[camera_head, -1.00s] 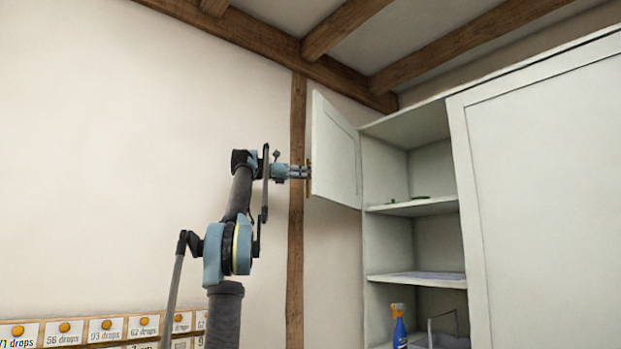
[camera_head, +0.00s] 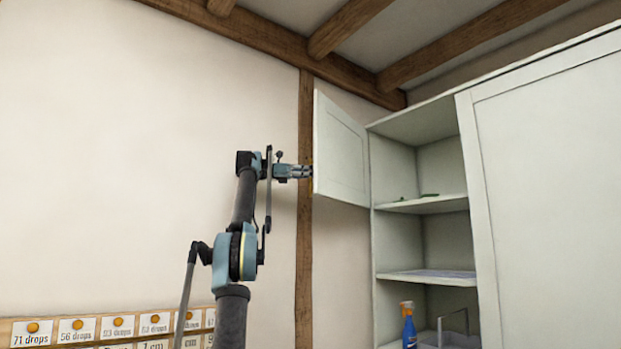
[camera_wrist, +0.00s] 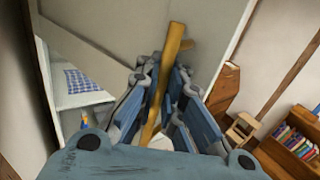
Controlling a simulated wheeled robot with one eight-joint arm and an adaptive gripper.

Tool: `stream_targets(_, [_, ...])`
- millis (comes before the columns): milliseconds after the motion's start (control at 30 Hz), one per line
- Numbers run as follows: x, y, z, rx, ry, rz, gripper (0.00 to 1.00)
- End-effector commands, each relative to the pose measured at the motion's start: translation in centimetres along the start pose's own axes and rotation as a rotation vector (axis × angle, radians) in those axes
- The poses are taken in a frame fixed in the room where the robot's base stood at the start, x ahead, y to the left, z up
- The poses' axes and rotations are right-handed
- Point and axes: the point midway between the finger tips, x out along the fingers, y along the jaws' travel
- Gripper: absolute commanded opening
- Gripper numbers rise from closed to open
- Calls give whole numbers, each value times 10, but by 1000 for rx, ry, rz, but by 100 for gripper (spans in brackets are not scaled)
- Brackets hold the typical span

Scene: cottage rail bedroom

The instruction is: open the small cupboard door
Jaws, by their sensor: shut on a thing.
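The small cupboard door (camera_head: 341,150) is a pale panel at the upper left of the cupboard. It stands swung well open, with the shelves behind it showing. My gripper (camera_head: 311,172) is at the free edge of the door in the head view. In the wrist view a brass-coloured bar handle (camera_wrist: 174,45) on the door runs between the two blue fingers of my gripper (camera_wrist: 165,92), which are shut on it. The door (camera_wrist: 205,25) also fills the upper part of the wrist view.
The cupboard shelves (camera_head: 425,204) hold small green items, and a blue spray bottle (camera_head: 408,325) stands low inside. A large closed door (camera_head: 550,190) is at the right. A wooden post (camera_head: 304,240) stands on the wall behind my gripper. A bookcase (camera_wrist: 297,145) shows in the wrist view.

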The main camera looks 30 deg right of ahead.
Motion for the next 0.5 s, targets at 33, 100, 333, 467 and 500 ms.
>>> stream_targets(33, [-1,-2,0,-1,2,-4,0])
stream_targets(100, [-1,-2,0,-1,2,-4,13])
stream_targets(333, [2,-1,0,-1,1,-5,28])
stream_targets(467, [3,-1,0,0,1,-6,28])
stream_targets(500, [3,-1,0,0,0,-6,28])
